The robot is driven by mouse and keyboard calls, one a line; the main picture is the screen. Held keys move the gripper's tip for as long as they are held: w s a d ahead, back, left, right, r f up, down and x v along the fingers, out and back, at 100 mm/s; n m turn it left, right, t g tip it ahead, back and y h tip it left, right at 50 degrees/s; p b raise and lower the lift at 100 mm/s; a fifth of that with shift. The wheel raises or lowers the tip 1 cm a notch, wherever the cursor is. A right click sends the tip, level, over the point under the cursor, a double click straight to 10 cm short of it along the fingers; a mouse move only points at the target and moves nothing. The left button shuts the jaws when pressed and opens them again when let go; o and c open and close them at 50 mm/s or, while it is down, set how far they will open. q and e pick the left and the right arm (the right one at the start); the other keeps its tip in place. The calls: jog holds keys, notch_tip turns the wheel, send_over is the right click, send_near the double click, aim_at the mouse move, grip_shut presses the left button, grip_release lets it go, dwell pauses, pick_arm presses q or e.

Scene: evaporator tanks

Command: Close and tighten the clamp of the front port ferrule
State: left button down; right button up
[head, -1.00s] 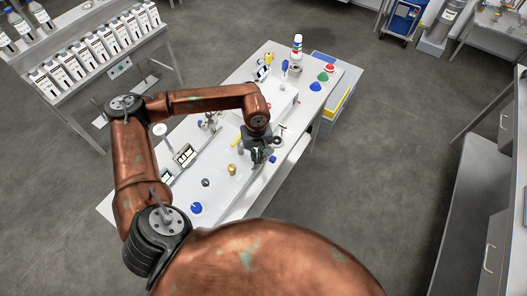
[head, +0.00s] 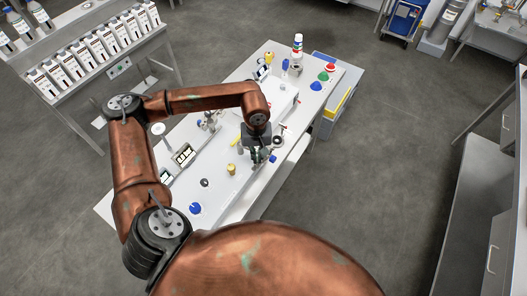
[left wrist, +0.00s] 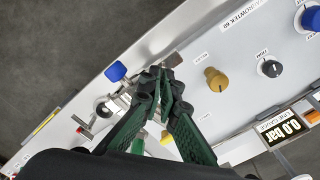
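My left gripper (head: 258,156) is over the front edge of the white bench unit. In the left wrist view its green fingers (left wrist: 163,82) come close together at the tips. A small grey-brown piece (left wrist: 173,60) shows just beyond the tips; I cannot tell whether it is held. Silver fittings (left wrist: 112,104) lie beside and partly behind the left finger, in the area of the front port. The fingers hide much of this area, so I cannot make out the clamp, its ferrule or whether it is closed. My right gripper is not in view.
A blue knob (left wrist: 115,71) stands close to the fingers. A brass knob (left wrist: 215,78), a black knob (left wrist: 269,68) and a gauge display (left wrist: 283,127) are on the panel to the right. Open floor lies beyond the panel edge.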

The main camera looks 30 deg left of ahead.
pick_arm(q)
jog(key=shift+f+m+b, duration=0.15)
jog(key=shift+m+b, duration=0.35)
jog(key=shift+b, duration=0.05)
jog(key=shift+m, duration=0.3)
jog(key=shift+b, duration=0.3)
jog(key=shift+m+b, duration=0.55)
jog(key=shift+m, duration=0.15)
jog(key=c, duration=2.1)
grip_release()
